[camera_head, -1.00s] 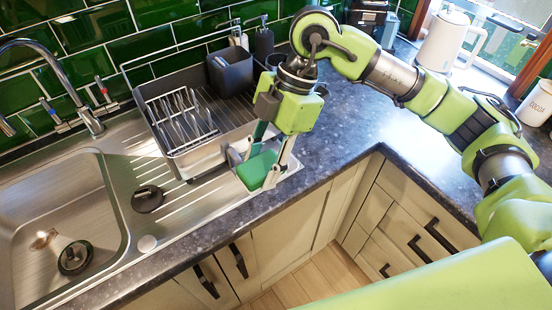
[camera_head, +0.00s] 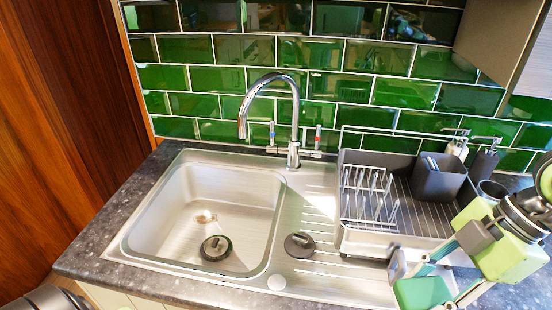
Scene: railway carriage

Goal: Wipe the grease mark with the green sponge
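The sponge's underside is hidden. A small brownish mark (camera_head: 205,217) shows on the floor of the steel sink bowl, left of the gripper; I cannot tell whether it is the grease mark or a drain fitting.
A black round plug (camera_head: 215,248) lies in the sink bowl (camera_head: 170,215), and another (camera_head: 299,245) on the drainboard. The tap (camera_head: 293,150) arches over the bowl's back. The dish rack (camera_head: 365,245), a grey caddy (camera_head: 438,180) and soap dispensers (camera_head: 458,147) stand right. The bowl is otherwise clear.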

